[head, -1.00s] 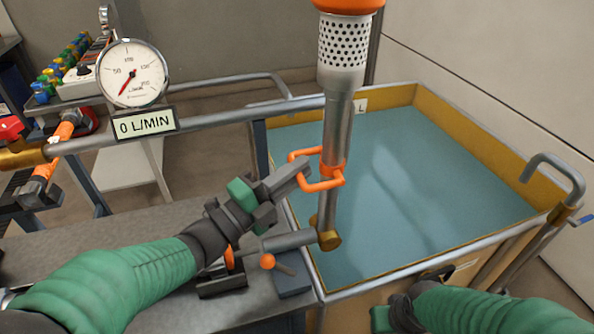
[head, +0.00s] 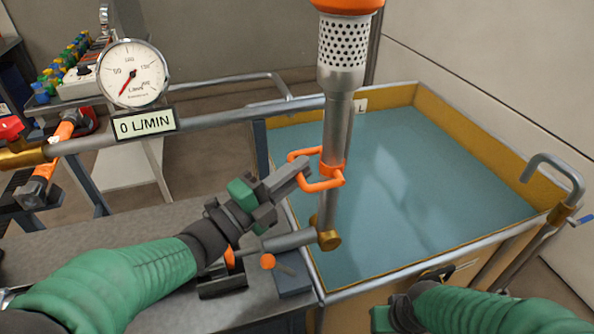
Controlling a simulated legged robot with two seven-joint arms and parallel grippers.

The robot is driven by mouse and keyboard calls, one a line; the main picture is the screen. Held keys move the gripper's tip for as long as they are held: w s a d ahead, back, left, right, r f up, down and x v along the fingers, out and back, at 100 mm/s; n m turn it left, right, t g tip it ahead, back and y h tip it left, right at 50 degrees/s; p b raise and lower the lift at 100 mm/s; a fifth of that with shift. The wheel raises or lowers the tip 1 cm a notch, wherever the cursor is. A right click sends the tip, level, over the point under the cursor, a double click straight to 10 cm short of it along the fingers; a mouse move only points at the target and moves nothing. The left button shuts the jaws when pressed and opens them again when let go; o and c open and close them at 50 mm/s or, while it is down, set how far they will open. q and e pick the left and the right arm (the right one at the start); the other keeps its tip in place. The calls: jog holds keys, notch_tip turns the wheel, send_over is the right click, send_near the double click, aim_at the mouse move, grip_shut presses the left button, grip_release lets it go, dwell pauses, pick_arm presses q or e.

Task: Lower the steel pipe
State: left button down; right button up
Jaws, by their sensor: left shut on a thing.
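The steel pipe (head: 337,125) stands upright at the near left edge of the water tank, with a perforated strainer (head: 343,45) and an orange cap on top. Its lower end meets a brass joint (head: 328,240) with a short horizontal pipe. An orange handle (head: 322,184) is fixed to the pipe. My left gripper (head: 300,172) is shut on the left side of this handle. My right gripper (head: 388,318) is at the bottom edge beside the tank's near wall, apart from the pipe; its fingers are mostly hidden.
The tank (head: 470,140) with yellow walls holds blue water to the right of the pipe. A gauge (head: 132,74) sits above a "0 L/MIN" sign (head: 145,123). An orange knob (head: 267,261) is near my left wrist. A bent metal pipe (head: 556,170) stands at right.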

aim_at(323, 161)
pick_arm(q)
jog(key=shift+d+f, duration=0.1)
jog(key=shift+f, duration=0.15)
jog(key=d+p, duration=0.1)
jog(key=p, duration=0.1)
jog(key=w+d+r+g+y+p, duration=0.1)
jog(key=d+p, duration=0.1)
jog(key=d+r+m+g+p, duration=0.1)
jog(key=d+p, duration=0.1)
jog(key=shift+w+d+r+y, duration=0.1)
jog(key=shift+w+r+y, duration=0.1)
jog(key=shift+y, duration=0.1)
jog(key=d, duration=0.1)
jog(key=w+d+f+b, duration=0.1)
jog(key=d, duration=0.1)
jog(key=shift+f, duration=0.3)
jog(key=shift+w+d, duration=0.15)
jog(key=shift+d, duration=0.15)
jog(key=shift+a, duration=0.1)
